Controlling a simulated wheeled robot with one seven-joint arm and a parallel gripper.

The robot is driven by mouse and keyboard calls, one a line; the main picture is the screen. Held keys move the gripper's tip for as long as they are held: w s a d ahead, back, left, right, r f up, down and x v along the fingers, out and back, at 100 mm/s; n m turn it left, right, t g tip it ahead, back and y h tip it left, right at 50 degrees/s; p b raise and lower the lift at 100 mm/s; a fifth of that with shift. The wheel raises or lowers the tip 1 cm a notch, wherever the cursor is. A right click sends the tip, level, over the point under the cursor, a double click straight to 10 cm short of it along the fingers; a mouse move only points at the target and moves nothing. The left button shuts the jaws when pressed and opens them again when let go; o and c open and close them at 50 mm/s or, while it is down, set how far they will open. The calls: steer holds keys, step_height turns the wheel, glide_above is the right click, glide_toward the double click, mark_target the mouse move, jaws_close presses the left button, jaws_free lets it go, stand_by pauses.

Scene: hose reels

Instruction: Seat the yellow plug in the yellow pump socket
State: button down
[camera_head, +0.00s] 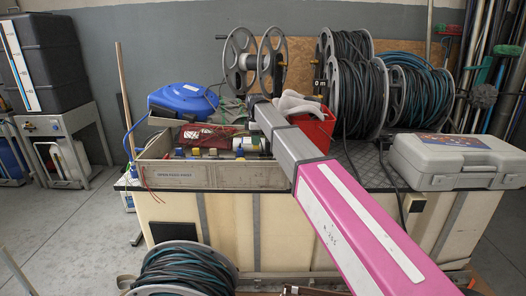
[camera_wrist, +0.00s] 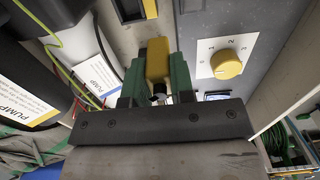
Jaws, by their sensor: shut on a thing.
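In the wrist view my gripper (camera_wrist: 157,80) has two green fingers shut on a yellow plug (camera_wrist: 157,58), one on each side of it. The plug's far end points toward the top of the picture, with a metal part between the fingers. At the top edge is a dark fitting with a yellow strip (camera_wrist: 149,8); it is cut off, and I cannot tell whether it is the yellow pump socket. The plug appears apart from it. In the head view my arm reaches over the bench to the crate, and neither gripper nor plug can be made out.
A yellow dial knob (camera_wrist: 227,64) sits on a white plate right of the plug. Labels reading PUMP (camera_wrist: 22,98) and dark rounded bodies lie left, with thin wires. In the head view the crate (camera_head: 225,178), red bin (camera_head: 318,130), hose reels (camera_head: 358,95) and grey case (camera_head: 455,160) crowd the bench.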

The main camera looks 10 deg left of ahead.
steer(key=w+d+f, duration=0.1)
steer(key=w, duration=0.1)
steer(key=w+d+f, duration=0.1)
steer(key=w+f, duration=0.1)
steer(key=shift+d, duration=0.2)
steer(key=shift+f, duration=1.85)
steer(key=shift+f, duration=0.1)
steer(key=c, duration=1)
jaws_free()
step_height(320, 180, up, 12)
steer(key=shift+r, duration=0.1)
